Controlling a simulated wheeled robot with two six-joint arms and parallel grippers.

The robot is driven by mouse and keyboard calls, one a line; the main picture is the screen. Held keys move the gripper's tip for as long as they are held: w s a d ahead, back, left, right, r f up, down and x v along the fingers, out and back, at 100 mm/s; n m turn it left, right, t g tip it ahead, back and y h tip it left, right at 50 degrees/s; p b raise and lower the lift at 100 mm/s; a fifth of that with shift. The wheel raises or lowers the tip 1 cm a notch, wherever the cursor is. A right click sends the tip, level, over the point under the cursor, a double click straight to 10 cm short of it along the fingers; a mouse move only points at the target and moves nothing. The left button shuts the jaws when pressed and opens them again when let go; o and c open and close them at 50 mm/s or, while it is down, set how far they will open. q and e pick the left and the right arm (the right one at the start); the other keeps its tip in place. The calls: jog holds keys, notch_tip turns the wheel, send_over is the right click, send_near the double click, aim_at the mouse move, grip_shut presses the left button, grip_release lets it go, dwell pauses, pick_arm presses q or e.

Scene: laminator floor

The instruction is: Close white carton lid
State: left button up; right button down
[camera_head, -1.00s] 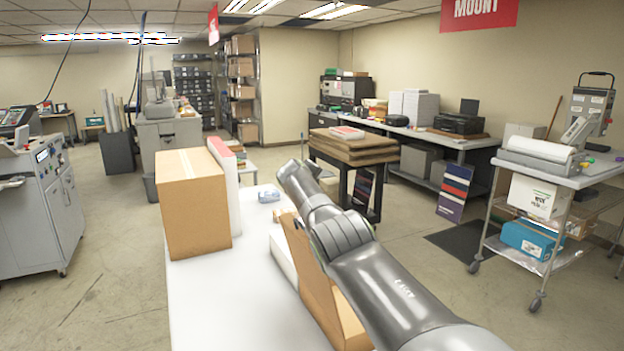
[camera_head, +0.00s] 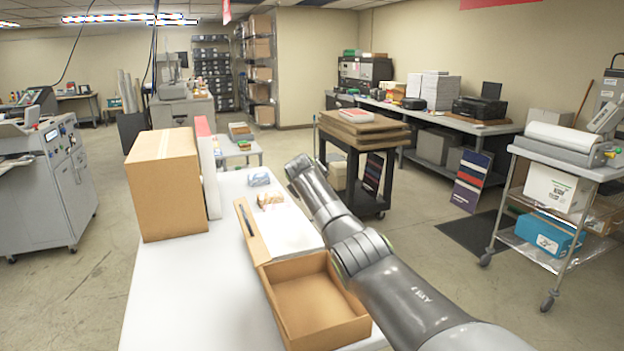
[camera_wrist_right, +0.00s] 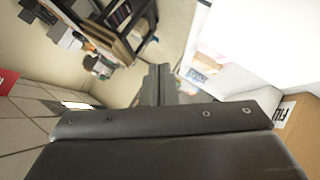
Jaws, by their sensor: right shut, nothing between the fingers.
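The open carton (camera_head: 318,303) stands near the table's front right edge. Its brown inside shows and looks empty. A white panel (camera_head: 288,232) with a brown strip (camera_head: 250,232) along its left side lies behind the box opening, apparently the lid folded back. My right arm reaches over from the right, its wrist above and beyond the panel. In the head view its fingertips are hidden; in the right wrist view my right gripper (camera_wrist_right: 160,82) is shut and empty. I cannot tell whether it touches the lid. My left gripper is not in view.
A tall brown carton (camera_head: 165,187) and a white upright board (camera_head: 209,172) stand on the left of the white table (camera_head: 195,305). A small bluish pack (camera_head: 259,179) and small brown items (camera_head: 270,199) lie behind the panel. The table's front left is clear.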

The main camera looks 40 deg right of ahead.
jog(key=d+f+y+b, duration=0.1)
jog(key=f+b, duration=0.1)
jog(key=f, duration=0.2)
jog(key=d+f+m+b, duration=0.1)
jog(key=f+b, duration=0.1)
jog(key=f, duration=0.2)
jog(key=d+f+y+b, duration=0.1)
jog(key=d+f+b, duration=0.1)
jog(key=f, duration=0.2)
jog(key=shift+s+f+m+y, duration=0.25)
jog(key=shift+m+y, duration=0.05)
jog(key=shift+d+f, duration=0.1)
jog(key=s+r, duration=0.7)
jog(key=r, duration=0.3)
jog(key=shift+s+r+p, duration=0.25)
jog(key=shift+r+p, duration=0.1)
jog(key=shift+r, duration=0.05)
dwell(0.3)
